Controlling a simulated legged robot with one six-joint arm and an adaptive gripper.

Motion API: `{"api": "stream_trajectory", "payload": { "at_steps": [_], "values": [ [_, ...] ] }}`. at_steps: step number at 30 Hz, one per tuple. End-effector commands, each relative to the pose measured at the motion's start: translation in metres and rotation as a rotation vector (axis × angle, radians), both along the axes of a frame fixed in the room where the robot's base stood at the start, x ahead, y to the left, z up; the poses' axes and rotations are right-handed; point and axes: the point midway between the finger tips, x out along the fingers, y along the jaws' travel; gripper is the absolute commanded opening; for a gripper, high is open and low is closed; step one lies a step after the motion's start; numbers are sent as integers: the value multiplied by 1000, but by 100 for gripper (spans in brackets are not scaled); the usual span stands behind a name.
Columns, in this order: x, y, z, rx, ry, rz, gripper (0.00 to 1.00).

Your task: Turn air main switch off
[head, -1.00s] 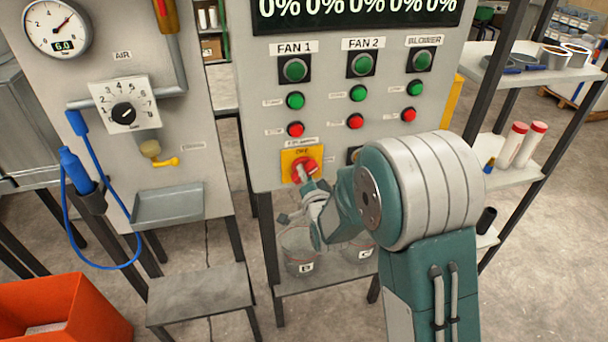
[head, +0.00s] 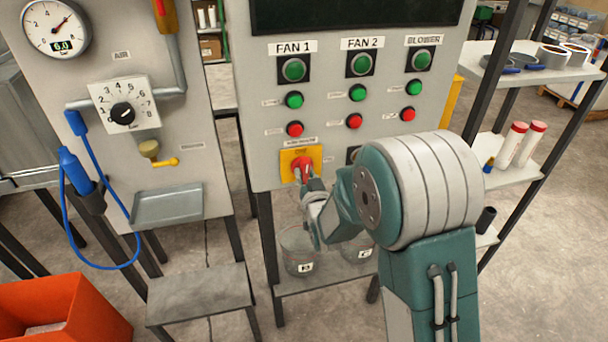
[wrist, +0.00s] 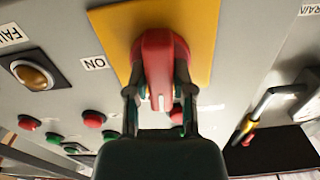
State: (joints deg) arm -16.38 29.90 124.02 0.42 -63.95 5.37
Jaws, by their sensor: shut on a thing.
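A red rotary switch (head: 302,167) sits on a yellow plate (head: 288,156) low on the fan control panel. In the wrist view the red switch (wrist: 158,70) fills the top middle, in front of the yellow plate (wrist: 200,30). My gripper (head: 306,182) reaches it from below and to the right, and in the wrist view its two fingers (wrist: 160,100) are shut on the sides of the red switch. The small label above the plate is too blurred to read. The display (head: 355,14) at the top of the panel is dark.
The air panel at left carries a gauge (head: 55,27), a dial (head: 122,113), a yellow-handled valve (head: 164,162) and a blue hose (head: 73,220). Green and red buttons (head: 295,129) stand above the switch. A shelf unit (head: 522,175) is at right, an orange bin (head: 62,310) at lower left.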

Motion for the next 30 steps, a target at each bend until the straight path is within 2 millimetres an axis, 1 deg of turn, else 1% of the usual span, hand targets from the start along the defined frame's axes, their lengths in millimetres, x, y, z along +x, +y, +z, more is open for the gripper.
{"api": "stream_trajectory", "payload": {
  "at_steps": [1,9,23,24,26,27,30],
  "values": [
    [-1,-2,-3,-23,3,-4,0],
    [-1,-1,-3,-97,-18,-3,0],
    [-1,0,-3,-110,-23,-1,0],
    [-1,0,-3,-110,-23,-1,36],
    [-1,0,-3,-110,-24,0,62],
    [-1,0,-2,-109,-25,0,66],
    [-1,1,-2,-109,-27,1,66]
  ]
}}
